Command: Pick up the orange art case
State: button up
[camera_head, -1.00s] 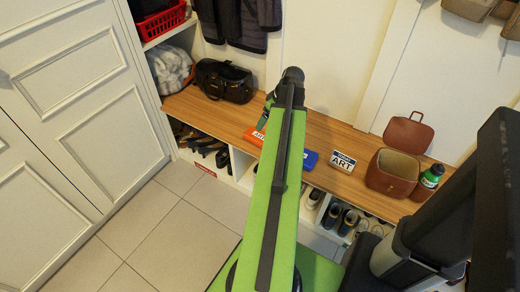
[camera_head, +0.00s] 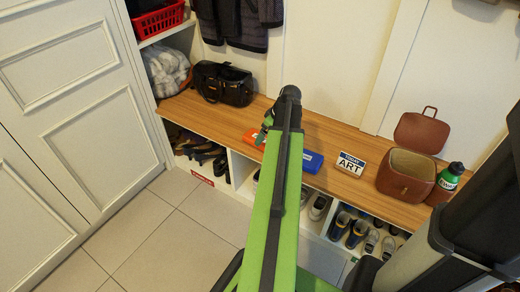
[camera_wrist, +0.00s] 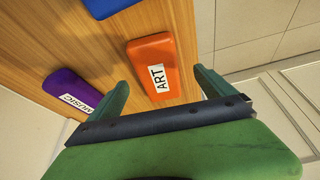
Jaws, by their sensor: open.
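The orange art case (camera_wrist: 153,57) lies on the wooden bench, with a white ART label at its near end, in the wrist view. In the head view the orange case (camera_head: 254,138) shows just left of my arm, partly hidden by it. My gripper (camera_wrist: 160,91) is open, its two green fingers apart. The case shows between and beyond the fingers; nothing is held. In the head view my gripper (camera_head: 268,120) is mostly hidden behind the end of my arm.
A purple MUSIC case (camera_wrist: 71,92) and a blue case (camera_wrist: 108,5) lie near the orange one. Shoes fill cubbies below.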

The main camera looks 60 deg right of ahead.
jog(key=b+x, duration=0.4)
jog(key=x, duration=0.1)
jog(key=shift+w+d, duration=0.25)
jog(key=shift+w, duration=0.2)
jog(key=shift+r, duration=0.15)
jog(key=c, duration=1.7)
